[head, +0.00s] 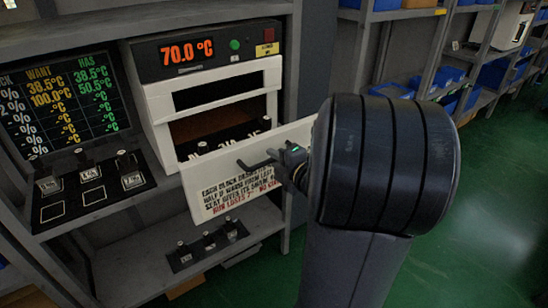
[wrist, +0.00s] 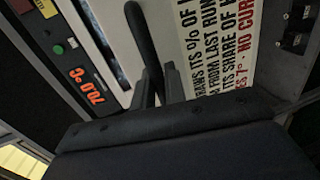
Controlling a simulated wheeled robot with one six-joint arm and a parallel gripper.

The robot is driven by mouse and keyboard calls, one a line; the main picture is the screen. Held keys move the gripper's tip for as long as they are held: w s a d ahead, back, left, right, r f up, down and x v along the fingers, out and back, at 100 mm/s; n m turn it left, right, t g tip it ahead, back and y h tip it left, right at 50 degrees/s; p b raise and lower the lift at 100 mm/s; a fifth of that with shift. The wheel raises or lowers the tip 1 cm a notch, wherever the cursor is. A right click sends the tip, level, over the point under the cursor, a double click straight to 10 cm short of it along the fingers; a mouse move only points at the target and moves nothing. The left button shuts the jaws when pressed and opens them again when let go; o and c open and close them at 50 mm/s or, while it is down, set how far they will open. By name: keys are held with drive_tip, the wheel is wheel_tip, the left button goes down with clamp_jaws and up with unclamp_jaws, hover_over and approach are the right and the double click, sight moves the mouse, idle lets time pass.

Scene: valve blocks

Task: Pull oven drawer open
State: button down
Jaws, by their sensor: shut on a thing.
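The white oven (head: 208,95) sits on a grey shelf, with a red 70.0 °C display (head: 185,51) on its dark top. Its drawer (head: 240,172) stands out from the body, with valve blocks (head: 236,136) showing behind its lettered white front. A dark bar handle (head: 257,163) is on that front. My gripper (head: 283,158) is at the handle. In the wrist view, the fingers of my gripper (wrist: 158,82) are shut on the handle (wrist: 144,40), beside the printed panel. My arm hides the drawer front's right end in the head view.
A black tray (head: 88,190) with several valve blocks is left of the oven, below a WANT/HAS board (head: 75,100). More blocks (head: 207,244) lie on the lower shelf. Green floor (head: 490,200) is clear to the right.

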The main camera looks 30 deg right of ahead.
drive_tip(key=c, duration=1.5)
unclamp_jaws()
drive_tip(key=shift+c, duration=0.2)
drive_tip(key=v, duration=1)
drive_tip(key=shift+s+p, duration=0.3)
drive_tip(key=shift+s, duration=0.1)
drive_tip(key=shift+w, duration=0.1)
drive_tip(key=x, duration=1)
drive_tip(key=shift+w+b, duration=0.3)
drive_tip(key=shift+w, duration=0.05)
